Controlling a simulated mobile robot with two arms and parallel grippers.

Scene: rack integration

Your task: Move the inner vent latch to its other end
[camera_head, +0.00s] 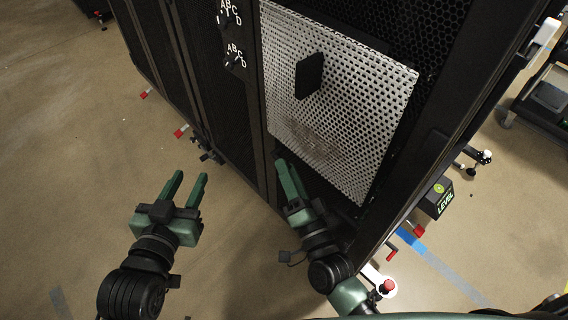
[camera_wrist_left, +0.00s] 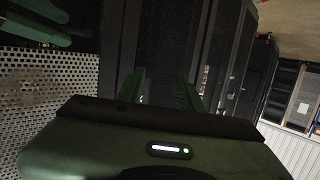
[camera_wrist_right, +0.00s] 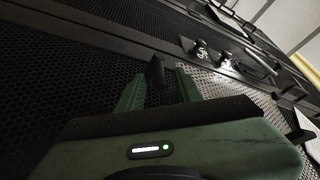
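A black rectangular piece (camera_head: 309,76) stands out from the silver perforated panel (camera_head: 345,95) of the rack. I take it for the vent latch, but cannot tell its end position. My right gripper (camera_head: 286,163) is open and empty, low in front of the panel's lower left edge and apart from the black piece. In the right wrist view a dark upright piece (camera_wrist_right: 156,75) shows beyond and between its open fingers (camera_wrist_right: 160,75). My left gripper (camera_head: 191,175) is open and empty over the floor, left of the rack; its parted fingers (camera_wrist_left: 161,75) show in the left wrist view.
Two dials marked A to D (camera_head: 236,58) sit on the rack frame left of the panel; they also show in the right wrist view (camera_wrist_right: 200,50). A black box marked LEVEL (camera_head: 437,198) and red-tipped feet (camera_head: 391,254) lie along the rack's base.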

